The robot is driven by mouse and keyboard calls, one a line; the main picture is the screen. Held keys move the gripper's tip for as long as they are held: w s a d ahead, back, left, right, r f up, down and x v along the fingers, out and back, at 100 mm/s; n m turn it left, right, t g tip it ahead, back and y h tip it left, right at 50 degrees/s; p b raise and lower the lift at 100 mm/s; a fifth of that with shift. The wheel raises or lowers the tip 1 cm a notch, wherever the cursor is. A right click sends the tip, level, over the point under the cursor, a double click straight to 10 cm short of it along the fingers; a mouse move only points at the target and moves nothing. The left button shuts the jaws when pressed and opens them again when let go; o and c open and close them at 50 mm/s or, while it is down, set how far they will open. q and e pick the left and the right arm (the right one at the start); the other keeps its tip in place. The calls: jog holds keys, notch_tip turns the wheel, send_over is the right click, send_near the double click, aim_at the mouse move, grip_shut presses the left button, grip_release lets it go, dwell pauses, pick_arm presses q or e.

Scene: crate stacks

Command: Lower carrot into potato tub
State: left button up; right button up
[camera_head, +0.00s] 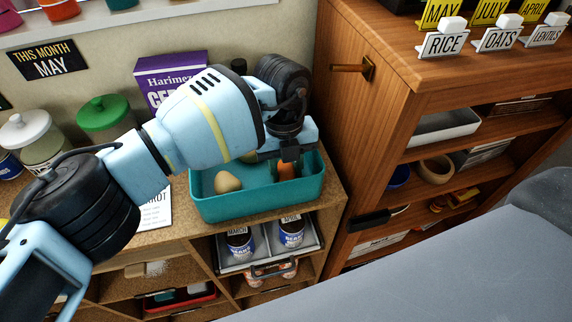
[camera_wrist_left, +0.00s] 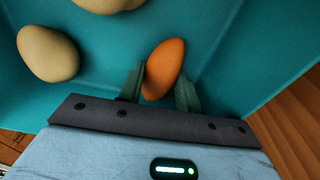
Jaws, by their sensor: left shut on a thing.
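A teal tub (camera_head: 260,203) stands on the wooden counter in the head view, and its wall also shows in the left wrist view (camera_wrist_left: 105,65). A tan potato (camera_head: 228,182) lies in it on the left. In the left wrist view a potato (camera_wrist_left: 47,53) and part of another (camera_wrist_left: 108,3) lie in the tub. My left gripper (camera_wrist_left: 160,90) is shut on the orange carrot (camera_wrist_left: 163,68). The carrot (camera_head: 287,170) is at the tub's right side, within its walls; whether it touches the floor I cannot tell. My right gripper is not in view.
A wooden cabinet (camera_head: 385,130) rises close to the tub's right. A purple box (camera_head: 160,75) and lidded jars (camera_head: 105,115) stand behind and left. A card (camera_head: 155,210) is beside the tub. Cans (camera_head: 291,230) sit in a tray below.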

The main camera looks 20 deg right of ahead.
aim_at(285, 167)
pick_arm(q)
jog(key=shift+f, duration=0.1)
jog(key=o, duration=1.1)
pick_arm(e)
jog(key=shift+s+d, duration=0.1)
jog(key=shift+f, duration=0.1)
pick_arm(q)
jog(key=r, duration=0.4)
jog(key=w+r, duration=0.1)
jog(key=r, duration=0.2)
jog(key=shift+r, duration=0.35)
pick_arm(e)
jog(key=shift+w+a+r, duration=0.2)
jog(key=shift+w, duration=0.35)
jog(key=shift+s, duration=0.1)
